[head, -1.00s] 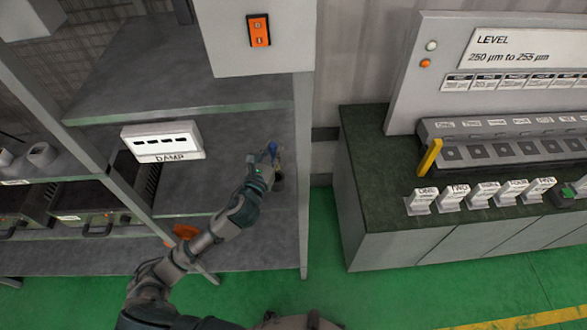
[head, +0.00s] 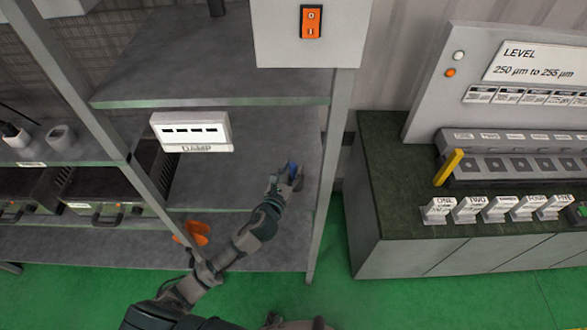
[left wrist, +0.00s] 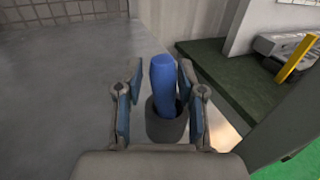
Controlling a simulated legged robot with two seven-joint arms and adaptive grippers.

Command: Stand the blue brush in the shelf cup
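The blue brush (left wrist: 163,82) stands in the dark shelf cup (left wrist: 167,125) in the left wrist view, leaning slightly, with its lower end hidden inside the cup. My left gripper (left wrist: 158,98) is open around the brush. A clear gap shows on the left finger's side, and the right finger is close to the brush. In the head view the brush (head: 293,169) shows as a small blue spot at my left gripper (head: 287,178), over the right end of the middle shelf (head: 230,180). The cup is mostly hidden there. My right gripper is not in view.
A white DAMP box (head: 191,131) is on the shelf's left part. A shelf post (head: 328,180) rises close to the right of the gripper. An orange object (head: 193,233) lies lower down. A counter with numbered blocks (head: 440,208) stands right.

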